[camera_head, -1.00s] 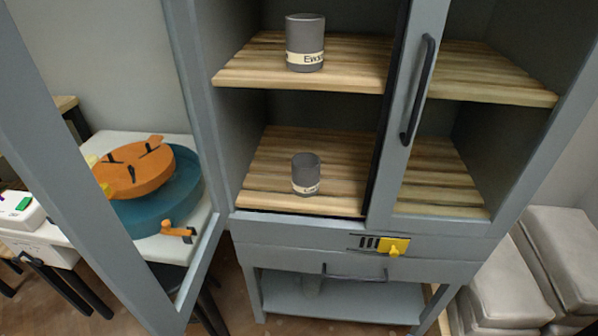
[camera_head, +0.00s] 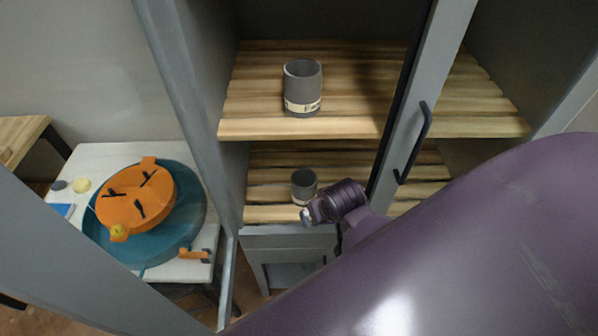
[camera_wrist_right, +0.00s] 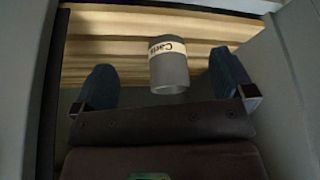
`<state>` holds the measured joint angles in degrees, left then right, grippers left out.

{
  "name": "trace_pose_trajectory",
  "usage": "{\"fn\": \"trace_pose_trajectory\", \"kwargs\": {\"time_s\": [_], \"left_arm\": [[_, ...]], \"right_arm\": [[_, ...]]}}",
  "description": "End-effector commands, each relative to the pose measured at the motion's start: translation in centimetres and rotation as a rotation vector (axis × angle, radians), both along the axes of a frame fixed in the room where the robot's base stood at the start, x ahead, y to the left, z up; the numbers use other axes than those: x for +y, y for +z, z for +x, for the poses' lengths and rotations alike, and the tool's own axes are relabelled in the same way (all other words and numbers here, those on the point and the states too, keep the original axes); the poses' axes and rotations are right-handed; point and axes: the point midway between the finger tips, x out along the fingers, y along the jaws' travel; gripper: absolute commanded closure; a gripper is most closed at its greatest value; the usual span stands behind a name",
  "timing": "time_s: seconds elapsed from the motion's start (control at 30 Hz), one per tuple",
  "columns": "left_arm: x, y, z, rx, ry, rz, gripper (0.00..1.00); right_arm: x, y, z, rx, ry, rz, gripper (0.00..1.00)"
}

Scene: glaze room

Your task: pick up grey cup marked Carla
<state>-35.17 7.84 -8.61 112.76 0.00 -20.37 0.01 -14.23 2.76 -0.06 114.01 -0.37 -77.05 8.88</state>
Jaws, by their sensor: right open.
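The grey cup marked Carla (camera_head: 303,182) stands on the lower wooden shelf of the cabinet. In the right wrist view the cup (camera_wrist_right: 169,68) shows its cream name band and lies between the two finger lines, with a gap on each side. My right gripper (camera_wrist_right: 162,64) is open and empty, its dark blue fingers spread. How far the cup is from the fingertips is hard to tell. In the head view my purple right arm reaches to the shelf front and hides part of the cup's lower right. My left gripper is not in view.
Another grey cup with a name band (camera_head: 302,90) stands on the upper shelf (camera_head: 250,110), above my right gripper. The open door is on the left, by a table with an orange and teal wheel (camera_head: 140,200).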

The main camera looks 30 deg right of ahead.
Motion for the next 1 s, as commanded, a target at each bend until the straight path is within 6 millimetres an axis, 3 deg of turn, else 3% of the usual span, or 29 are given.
{"fn": "trace_pose_trajectory", "kwargs": {"time_s": [0.17, 0.8, 1.0], "left_arm": [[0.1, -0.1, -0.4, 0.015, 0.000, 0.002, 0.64], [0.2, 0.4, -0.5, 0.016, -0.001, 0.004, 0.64], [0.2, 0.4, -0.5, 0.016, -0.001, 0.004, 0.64]], "right_arm": [[-0.2, 0.3, 0.8, 0.020, -0.007, 0.004, 0.00], [-2.3, 0.3, 10.5, 0.019, -0.006, 0.003, 0.00], [-2.5, 0.2, 11.7, 0.019, -0.006, 0.003, 0.00]]}}
